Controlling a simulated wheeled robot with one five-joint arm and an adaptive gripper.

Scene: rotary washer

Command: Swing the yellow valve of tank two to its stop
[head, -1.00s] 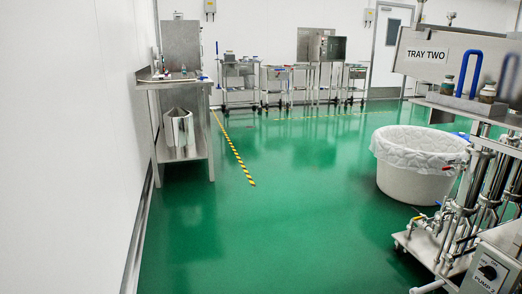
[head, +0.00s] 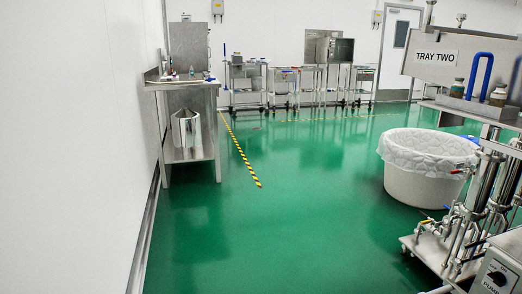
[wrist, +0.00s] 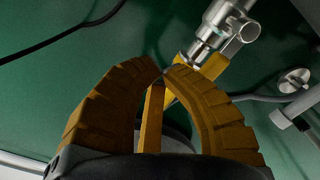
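In the wrist view, my gripper (wrist: 164,72) has two ridged orange-yellow fingers that curve inward until their tips almost meet. A yellow valve handle (wrist: 152,122) runs between the fingers and past their tips to a shiny metal pipe fitting (wrist: 211,32). The fingers look closed around the handle; the exact contact is partly hidden by the tips. My gripper does not show in the head view. No label for tank two is readable in either view.
In the head view, a pump cart (head: 437,255) with steel pipes stands at right, below a panel marked TRAY TWO (head: 437,57). A white lined tub (head: 420,180) stands behind it. A steel table (head: 189,158) stands by the left wall. The green floor (head: 290,225) between is clear.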

